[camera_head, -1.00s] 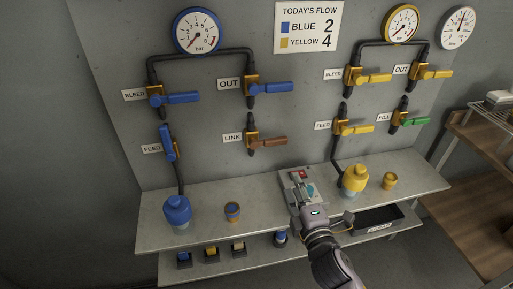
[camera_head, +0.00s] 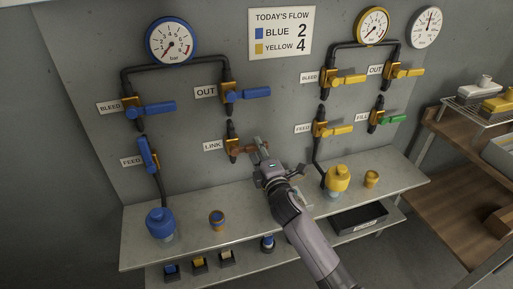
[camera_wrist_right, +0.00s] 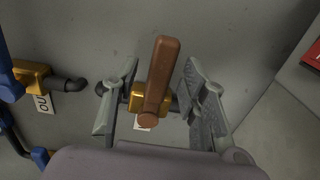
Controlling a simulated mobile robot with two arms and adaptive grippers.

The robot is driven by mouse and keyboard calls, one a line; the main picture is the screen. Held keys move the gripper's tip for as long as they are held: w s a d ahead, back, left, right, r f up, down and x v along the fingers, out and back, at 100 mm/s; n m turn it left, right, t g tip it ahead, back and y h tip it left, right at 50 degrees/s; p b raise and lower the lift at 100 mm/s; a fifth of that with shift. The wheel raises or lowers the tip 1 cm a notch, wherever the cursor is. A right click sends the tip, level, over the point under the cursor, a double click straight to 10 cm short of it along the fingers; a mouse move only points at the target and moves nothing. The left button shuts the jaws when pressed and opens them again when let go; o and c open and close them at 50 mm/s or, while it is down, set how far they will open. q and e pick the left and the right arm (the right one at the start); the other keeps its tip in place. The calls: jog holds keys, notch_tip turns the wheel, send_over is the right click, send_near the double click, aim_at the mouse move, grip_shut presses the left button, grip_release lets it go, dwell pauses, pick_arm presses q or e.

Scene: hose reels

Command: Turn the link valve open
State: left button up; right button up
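The link valve has a brown lever handle (camera_head: 243,150) on a brass body (camera_head: 232,147), beside the LINK label (camera_head: 212,146). The handle points sideways to the right in the head view, across the vertical dark pipe stub. My right gripper (camera_head: 262,150) is at the handle's free end. In the right wrist view the brown handle (camera_wrist_right: 163,78) stands between the two spread grey fingers of the right gripper (camera_wrist_right: 160,100), with gaps on both sides. The brass body (camera_wrist_right: 136,101) shows behind it. My left gripper is not in view.
Blue OUT handle (camera_head: 248,94) is above the link valve, and yellow feed handle (camera_head: 338,130) is to the right. The wall around the link valve is mostly clear.

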jog(key=shift+x, duration=1.05)
grip_shut()
